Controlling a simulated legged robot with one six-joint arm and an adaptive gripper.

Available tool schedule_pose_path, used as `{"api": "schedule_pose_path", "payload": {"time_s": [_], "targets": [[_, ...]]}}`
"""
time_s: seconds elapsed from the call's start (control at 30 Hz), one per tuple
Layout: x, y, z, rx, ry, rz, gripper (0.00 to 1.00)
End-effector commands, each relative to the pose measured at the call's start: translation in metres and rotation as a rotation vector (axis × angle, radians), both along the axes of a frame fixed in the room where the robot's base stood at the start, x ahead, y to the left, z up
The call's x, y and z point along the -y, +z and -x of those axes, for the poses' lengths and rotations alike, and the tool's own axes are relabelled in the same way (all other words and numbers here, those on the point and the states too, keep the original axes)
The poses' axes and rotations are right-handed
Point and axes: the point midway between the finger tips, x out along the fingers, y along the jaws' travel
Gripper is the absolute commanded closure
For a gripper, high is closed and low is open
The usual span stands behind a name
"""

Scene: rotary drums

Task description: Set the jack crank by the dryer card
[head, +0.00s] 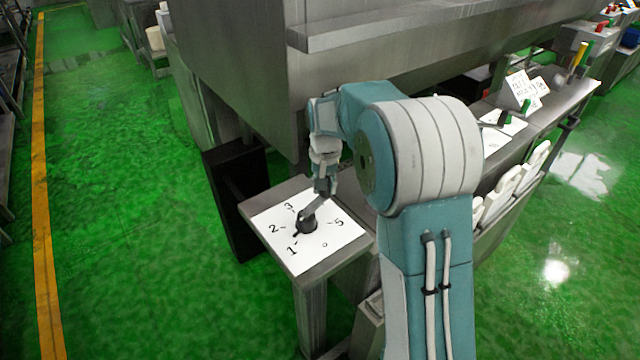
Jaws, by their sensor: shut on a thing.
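A jack crank (309,218) with a dark round hub and a grey arm stands on a white dial plate (273,222). The plate shows the marks 1, 2, 3, 5 and a small 0; no 4 shows, and my gripper and the crank cover part of that side. The crank arm slants from the hub up and right, between 3 and 5. My gripper (325,188) points down and is shut on the crank's outer end. A white folded card (524,90) with handwriting stands on the bench at the upper right; its writing is too small to read.
A second white plate (497,140) with a dark lever lies on the metal bench (562,103) at right. A large steel housing (245,75) rises behind the dial. Yellow and green handles stand near the bench's far end. Green floor is open at left.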

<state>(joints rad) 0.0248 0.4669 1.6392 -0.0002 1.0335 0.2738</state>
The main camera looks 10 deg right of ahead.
Motion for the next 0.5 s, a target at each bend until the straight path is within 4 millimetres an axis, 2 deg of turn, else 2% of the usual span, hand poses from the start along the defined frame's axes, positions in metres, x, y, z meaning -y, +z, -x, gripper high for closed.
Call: {"api": "schedule_pose_path", "payload": {"time_s": [0.5], "targets": [[0.011,-0.002,0.032,-0.008,-0.475,0.0,1.0]]}}
